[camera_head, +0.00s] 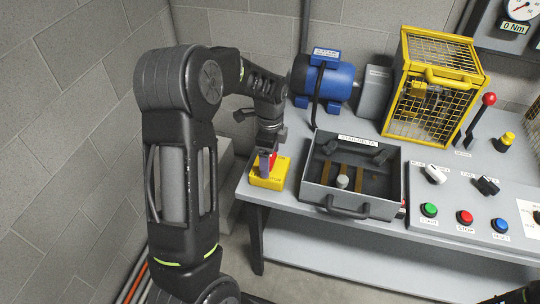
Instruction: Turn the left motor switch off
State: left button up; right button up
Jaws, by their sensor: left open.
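The left motor switch looks to be the yellow box (268,178) at the left front corner of the grey bench. A red part (264,165) shows on top of it, partly covered by my gripper. My left gripper (265,152) points down over this switch, close to the red part. Its jaws are open, but the fingers are small and I cannot tell whether they touch the red part. The switch position cannot be read. My right gripper is not in view; only a dark piece of my right arm shows at the bottom right corner.
A blue motor (328,78) stands behind the switch. An open grey tray (382,208) with a handle is to its right. Further right are a yellow mesh cage (432,85), a red-knobbed lever (488,100) and a button panel (460,200). A block wall is at left.

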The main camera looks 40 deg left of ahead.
pick_arm(q)
jog(key=shift+c, duration=0.5)
jog(key=c, duration=1.3)
jog(key=shift+o, duration=0.2)
jog(key=shift+n, duration=0.5)
jog(key=n+b, duration=0.1)
jog(key=n, duration=0.2)
jog(key=shift+b, duration=0.35)
jog(key=n+b, duration=0.1)
jog(key=n, duration=0.8)
jog(key=shift+b, duration=0.3)
jog(key=n, duration=0.5)
jog(key=shift+r, duration=0.1)
